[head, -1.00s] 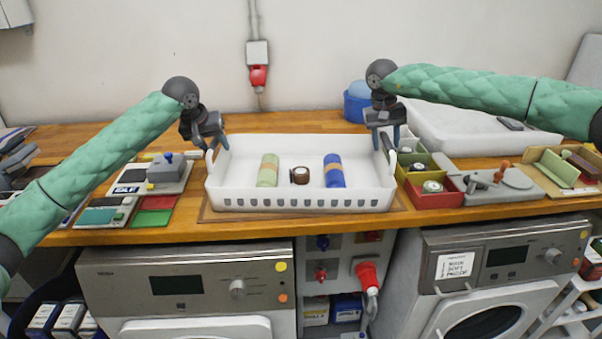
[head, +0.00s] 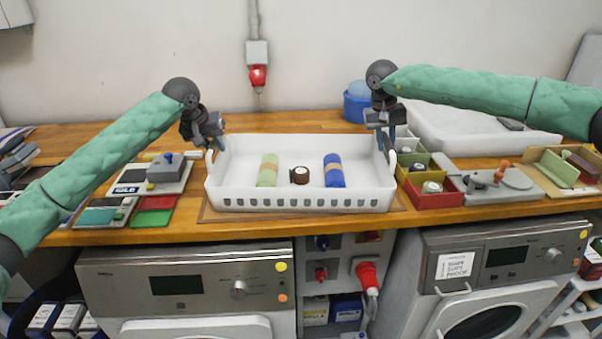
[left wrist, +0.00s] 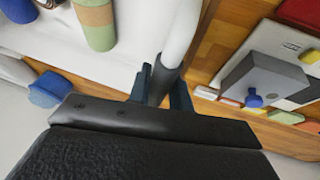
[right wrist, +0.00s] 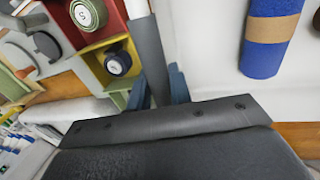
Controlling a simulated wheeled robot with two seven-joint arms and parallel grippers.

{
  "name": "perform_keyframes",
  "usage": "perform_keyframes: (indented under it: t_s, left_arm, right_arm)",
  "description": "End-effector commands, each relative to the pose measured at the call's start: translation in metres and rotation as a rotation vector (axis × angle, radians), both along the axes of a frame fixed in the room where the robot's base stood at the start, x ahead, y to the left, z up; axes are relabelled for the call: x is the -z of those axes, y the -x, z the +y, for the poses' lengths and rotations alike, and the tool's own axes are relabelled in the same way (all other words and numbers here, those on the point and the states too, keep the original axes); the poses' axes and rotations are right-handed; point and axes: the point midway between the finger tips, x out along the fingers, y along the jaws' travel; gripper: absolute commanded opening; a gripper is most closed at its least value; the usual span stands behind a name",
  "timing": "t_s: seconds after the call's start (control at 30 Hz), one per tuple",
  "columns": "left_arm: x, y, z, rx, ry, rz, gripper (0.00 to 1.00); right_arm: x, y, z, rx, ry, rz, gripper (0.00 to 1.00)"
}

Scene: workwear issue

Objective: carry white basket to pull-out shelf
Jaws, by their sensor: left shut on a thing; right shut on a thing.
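The white basket (head: 300,203) stands on the wooden worktop, with slots along its front wall. Inside it are a green roll (head: 268,171), a dark brown roll (head: 299,175) and a blue roll (head: 334,172); the green and blue ones have tan bands. My left gripper (head: 215,147) is shut on the basket's left handle, which shows between the fingers in the left wrist view (left wrist: 170,75). My right gripper (head: 385,145) is shut on the right handle, also seen in the right wrist view (right wrist: 148,55). I cannot make out a pull-out shelf.
Colored bins (head: 432,190) stand close to the basket's right. A grey device (head: 166,170) and colored cards (head: 152,218) lie to its left. Two machines (head: 185,290) stand under the worktop.

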Motion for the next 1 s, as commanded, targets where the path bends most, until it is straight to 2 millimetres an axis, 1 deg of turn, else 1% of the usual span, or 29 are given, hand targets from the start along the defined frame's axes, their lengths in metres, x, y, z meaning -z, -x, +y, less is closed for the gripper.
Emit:
perform_keyframes:
  t_s: [0.27, 0.7, 0.83, 1.0]
  left_arm:
    - [-0.013, 0.000, 0.000, 0.000, 0.000, -0.002, 0.00]
    - [-0.045, 0.000, 0.000, 0.000, 0.000, -0.001, 0.00]
    - [-0.050, 0.000, 0.000, 0.000, 0.000, -0.001, 0.00]
    - [-0.051, 0.000, 0.000, 0.000, 0.000, -0.001, 0.00]
  right_arm:
    - [-0.013, 0.000, 0.000, 0.001, 0.000, -0.001, 0.00]
    - [-0.044, 0.000, 0.000, 0.001, 0.000, -0.001, 0.00]
    - [-0.049, 0.000, 0.000, 0.001, 0.000, -0.001, 0.00]
    - [-0.051, 0.000, 0.000, 0.001, 0.000, -0.001, 0.00]
